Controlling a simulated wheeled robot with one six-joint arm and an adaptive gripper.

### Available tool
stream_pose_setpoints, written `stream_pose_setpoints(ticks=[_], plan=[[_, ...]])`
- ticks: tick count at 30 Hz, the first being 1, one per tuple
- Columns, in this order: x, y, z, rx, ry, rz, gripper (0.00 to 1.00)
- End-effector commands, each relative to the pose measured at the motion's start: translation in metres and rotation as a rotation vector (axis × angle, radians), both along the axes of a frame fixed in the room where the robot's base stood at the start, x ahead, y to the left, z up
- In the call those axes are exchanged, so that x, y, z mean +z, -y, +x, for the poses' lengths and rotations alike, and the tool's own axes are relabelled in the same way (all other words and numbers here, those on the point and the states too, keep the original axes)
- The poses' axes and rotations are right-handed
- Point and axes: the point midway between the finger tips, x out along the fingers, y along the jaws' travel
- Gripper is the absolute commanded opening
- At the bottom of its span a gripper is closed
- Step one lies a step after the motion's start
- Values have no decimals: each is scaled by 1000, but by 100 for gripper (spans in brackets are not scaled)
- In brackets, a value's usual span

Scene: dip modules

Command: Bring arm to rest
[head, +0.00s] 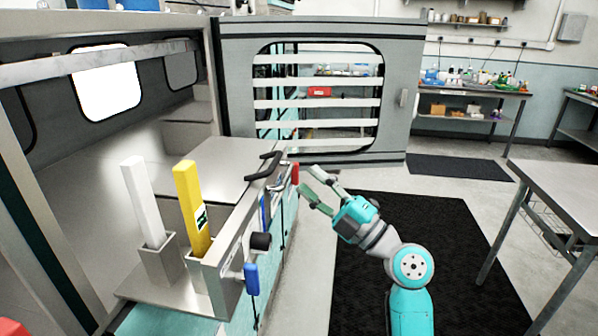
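My gripper (308,188) is at the end of my teal and grey arm, near the middle of the head view. Its two fingers are spread apart and point left toward the front edge of the machine's bench. I see nothing between the fingers. A red part (295,173) on the bench front lies just beyond the upper fingertip; whether they touch I cannot tell.
The machine's bench (215,160) fills the left, with a white bar (143,200) and a yellow bar (190,205) upright in metal holders. A slatted door (400,60) stands open behind. A metal table (565,185) is at right. Black mats cover the floor.

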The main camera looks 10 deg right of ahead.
Motion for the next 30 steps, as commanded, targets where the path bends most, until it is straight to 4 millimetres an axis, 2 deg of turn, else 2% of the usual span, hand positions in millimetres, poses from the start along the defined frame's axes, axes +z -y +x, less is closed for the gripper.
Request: stream_pose_setpoints(ticks=[13,17,20,23,30], plan=[[-4,5,-5,0,0,0,39],[-17,5,-6,-7,-35,17,39],[-46,7,-9,-29,-116,60,39],[-87,11,-18,-61,-230,126,39],[-186,22,-56,-160,-490,304,39]])
